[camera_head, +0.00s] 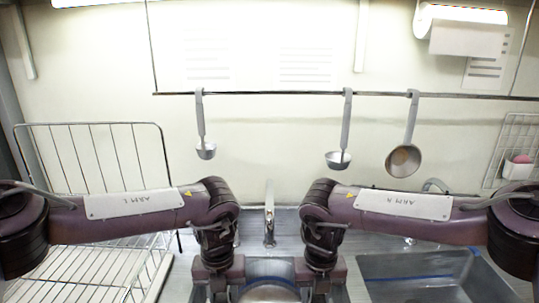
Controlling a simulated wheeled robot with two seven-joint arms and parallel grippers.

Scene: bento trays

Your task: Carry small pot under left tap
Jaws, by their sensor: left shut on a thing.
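The small pot (269,293) shows only as a rounded metal top edge at the bottom of the head view, over the left sink basin. My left gripper (220,290) is at its left side, shut on it; the fingertips are cut off by the frame's bottom edge. My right gripper (319,290) is at the pot's right side, pointing down. Its fingers are also cut off, so I cannot tell whether it is open or touching the pot. The left tap (269,216) stands upright behind the pot, between my two wrists.
The right sink basin (425,272) looks empty. A second tap (436,186) is partly behind my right arm. A wire dish rack (90,270) stands at the left. Ladles (206,151) and a pan-like scoop (403,160) hang from a wall rail (270,93).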

